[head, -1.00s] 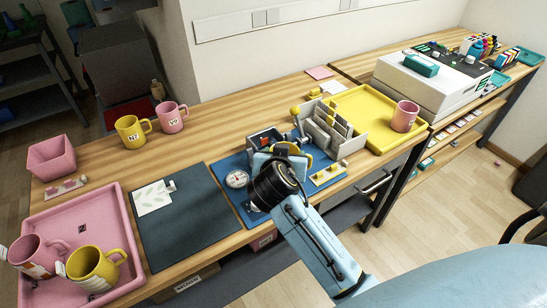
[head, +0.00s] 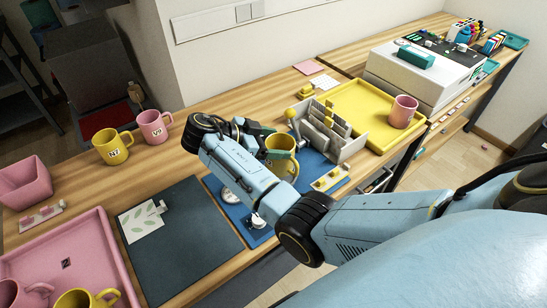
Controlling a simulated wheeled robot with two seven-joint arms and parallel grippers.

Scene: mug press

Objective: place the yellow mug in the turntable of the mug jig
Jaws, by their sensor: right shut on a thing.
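My right gripper (head: 266,132) is shut on a yellow mug (head: 281,158) over the blue base of the mug jig (head: 317,164). The mug looks roughly upright, its opening facing up. My right forearm and wrist cover much of the jig, and the turntable is hidden, so I cannot tell whether the mug touches it. The jig's yellow-knobbed lever (head: 291,114) stands just behind the mug. My left gripper is not in view.
A grey divided rack (head: 340,146) and a yellow tray (head: 357,96) with a pink mug (head: 403,112) are right of the jig. A dark mat (head: 190,250) lies left. Another yellow mug (head: 112,147) and a pink mug (head: 153,127) stand at the back left.

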